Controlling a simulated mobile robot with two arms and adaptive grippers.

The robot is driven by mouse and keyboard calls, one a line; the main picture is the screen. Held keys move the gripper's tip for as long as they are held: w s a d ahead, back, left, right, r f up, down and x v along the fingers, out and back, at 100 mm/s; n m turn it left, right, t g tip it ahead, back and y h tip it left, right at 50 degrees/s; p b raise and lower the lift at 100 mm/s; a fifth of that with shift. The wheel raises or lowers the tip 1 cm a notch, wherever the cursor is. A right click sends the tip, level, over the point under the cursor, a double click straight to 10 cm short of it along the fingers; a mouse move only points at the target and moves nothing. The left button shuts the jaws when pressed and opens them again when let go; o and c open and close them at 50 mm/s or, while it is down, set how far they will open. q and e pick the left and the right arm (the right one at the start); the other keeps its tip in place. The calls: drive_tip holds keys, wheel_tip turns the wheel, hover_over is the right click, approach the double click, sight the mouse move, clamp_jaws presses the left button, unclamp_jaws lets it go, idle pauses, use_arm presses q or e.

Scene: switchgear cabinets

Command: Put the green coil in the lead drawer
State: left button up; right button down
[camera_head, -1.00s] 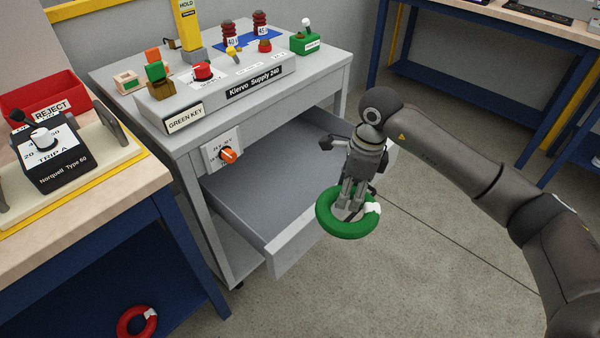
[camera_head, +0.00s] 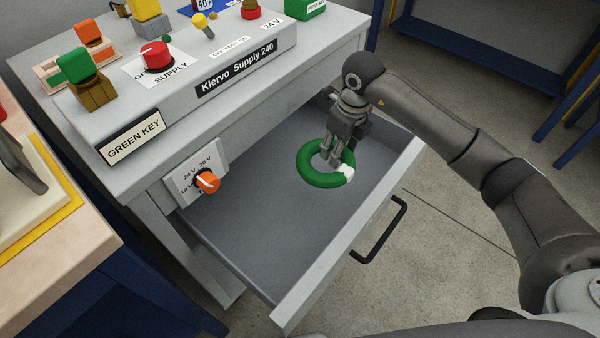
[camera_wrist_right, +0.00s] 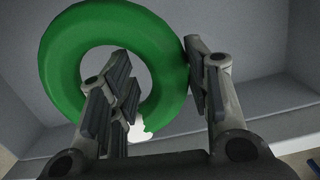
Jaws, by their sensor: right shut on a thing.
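The green coil (camera_head: 310,178) is a ring with a white band, held over the open lead drawer (camera_head: 255,235) of the grey supply cabinet. My right gripper (camera_head: 332,160) is shut on the side of the coil, with one finger inside the ring and one outside. In the right wrist view the coil (camera_wrist_right: 72,62) fills the upper left between the gripper's fingers (camera_wrist_right: 160,92), with the drawer's interior behind it. I cannot tell how far the coil is above the drawer floor. My left gripper is not in view.
The drawer's front panel (camera_head: 350,235) has a black handle (camera_head: 382,232). The cabinet top carries the Klervo Supply 240 panel (camera_head: 235,78), with a red knob (camera_head: 156,56) and a green key block (camera_head: 80,72). An orange selector (camera_head: 207,182) sticks out left of the drawer.

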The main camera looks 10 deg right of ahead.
drive_tip(key=shift+w+f, duration=0.5)
drive_tip(key=shift+f, duration=0.3)
wheel_tip(320, 180, down, 5)
drive_tip(key=shift+b, duration=0.35)
wheel_tip(320, 180, down, 3)
drive_tip(key=shift+s+r, duration=0.1)
drive_tip(key=shift+f, duration=0.35)
use_arm(q)
drive_tip(key=w+r, duration=0.2)
drive_tip(key=shift+w+d+r, duration=0.1)
drive_tip(key=shift+w+r, duration=0.05)
drive_tip(key=shift+w, duration=0.25)
drive_tip(key=shift+b, duration=0.3)
use_arm(e)
drive_tip(key=shift+f, duration=0.15)
use_arm(q)
drive_tip(key=shift+r, duration=0.15)
use_arm(e)
drive_tip(key=c, duration=0.7)
unclamp_jaws()
drive_tip(key=shift+c, duration=0.2)
